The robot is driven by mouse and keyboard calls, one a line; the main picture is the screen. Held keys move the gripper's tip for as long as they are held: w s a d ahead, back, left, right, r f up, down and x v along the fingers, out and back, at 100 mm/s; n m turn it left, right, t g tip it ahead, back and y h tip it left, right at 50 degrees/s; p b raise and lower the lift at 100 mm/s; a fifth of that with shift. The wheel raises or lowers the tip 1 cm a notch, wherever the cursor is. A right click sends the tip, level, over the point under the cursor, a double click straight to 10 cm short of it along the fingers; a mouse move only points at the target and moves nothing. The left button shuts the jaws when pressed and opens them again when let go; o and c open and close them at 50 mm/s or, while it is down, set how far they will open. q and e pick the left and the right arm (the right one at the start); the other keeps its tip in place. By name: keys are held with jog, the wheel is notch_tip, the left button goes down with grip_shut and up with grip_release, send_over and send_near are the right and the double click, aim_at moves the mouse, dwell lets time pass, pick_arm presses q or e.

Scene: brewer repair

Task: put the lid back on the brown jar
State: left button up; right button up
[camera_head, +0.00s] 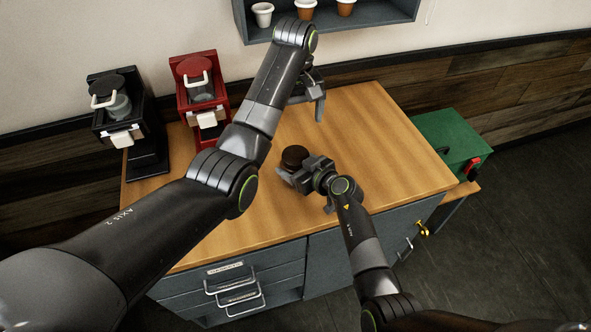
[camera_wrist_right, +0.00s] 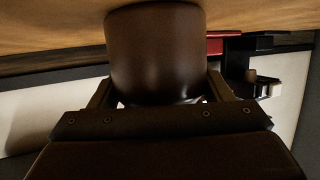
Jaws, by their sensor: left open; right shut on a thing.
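The brown jar (camera_head: 294,155) stands on the wooden table, near the middle. It fills the upper middle of the right wrist view (camera_wrist_right: 155,50), which shows its smooth, glossy brown side. My right gripper (camera_head: 297,176) is shut on the jar, with its fingers on either side of it. My left gripper (camera_head: 312,97) is open and empty above the back of the table, beyond the jar and apart from it. The jar's top looks dark; I cannot tell whether a lid is on it. No separate lid is visible.
The wooden table (camera_head: 370,140) is clear right of the jar. A black brewer (camera_head: 145,150) and a red brewer (camera_head: 195,68) stand at the left. A green box (camera_head: 445,140) is at the right. A wall shelf (camera_head: 385,15) with several small pots is above.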

jog(key=o, duration=2)
jog(key=shift+c, duration=0.2)
jog(key=shift+s+d, duration=0.1)
jog(key=shift+s+d+r, duration=0.15)
jog(key=p+v, duration=0.1)
jog(key=v, duration=1.5)
jog(key=shift+s+d, duration=0.15)
jog(key=shift+d, duration=0.1)
jog(key=shift+r, duration=0.1)
jog(key=shift+s+d, duration=0.1)
